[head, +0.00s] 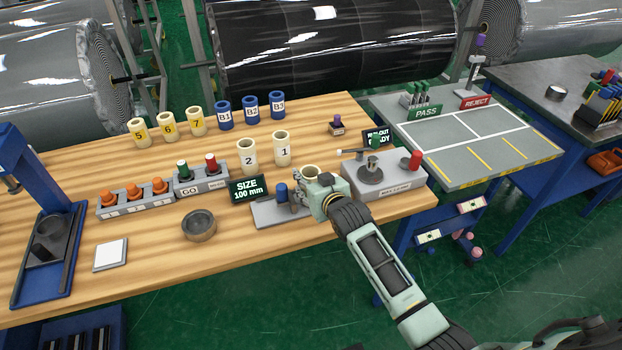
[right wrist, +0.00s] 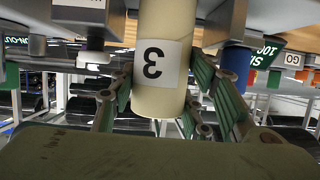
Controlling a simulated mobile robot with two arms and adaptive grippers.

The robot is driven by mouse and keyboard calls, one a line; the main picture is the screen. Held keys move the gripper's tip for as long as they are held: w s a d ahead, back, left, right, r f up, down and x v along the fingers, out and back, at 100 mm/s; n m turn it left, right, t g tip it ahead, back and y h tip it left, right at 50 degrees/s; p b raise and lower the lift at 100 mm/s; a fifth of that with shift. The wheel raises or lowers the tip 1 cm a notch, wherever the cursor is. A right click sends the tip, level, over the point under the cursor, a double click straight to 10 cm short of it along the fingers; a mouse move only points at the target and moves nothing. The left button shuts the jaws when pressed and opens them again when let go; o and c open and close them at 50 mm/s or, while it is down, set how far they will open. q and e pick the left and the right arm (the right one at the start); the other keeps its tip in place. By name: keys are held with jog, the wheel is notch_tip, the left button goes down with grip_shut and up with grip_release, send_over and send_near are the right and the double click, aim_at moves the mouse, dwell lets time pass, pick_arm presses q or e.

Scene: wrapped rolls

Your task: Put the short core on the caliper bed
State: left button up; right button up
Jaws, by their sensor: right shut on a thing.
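My right gripper (head: 318,190) is shut on a cream core (head: 311,172), whose open top shows in the head view. In the right wrist view the core (right wrist: 160,60) carries an upside-down label 3, with green finger links on both sides. My left gripper is not in view.
Cream cores 2 (head: 247,156) and 1 (head: 282,149) stand behind the SIZE sign (head: 248,189). The run-out device (head: 385,190) is close on the right. A round bowl (head: 199,226) stands at the left. The bench front between bowl and white pad (head: 110,255) is clear.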

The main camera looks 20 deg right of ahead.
jog(key=shift+f, duration=0.1)
jog(key=o, duration=1.2)
jog(key=shift+o, duration=0.2)
jog(key=shift+s, duration=0.2)
jog(key=a+b+v, duration=0.1)
jog(key=v, duration=1)
jog(key=shift+s+d+r, duration=0.25)
jog(key=shift+d, duration=0.25)
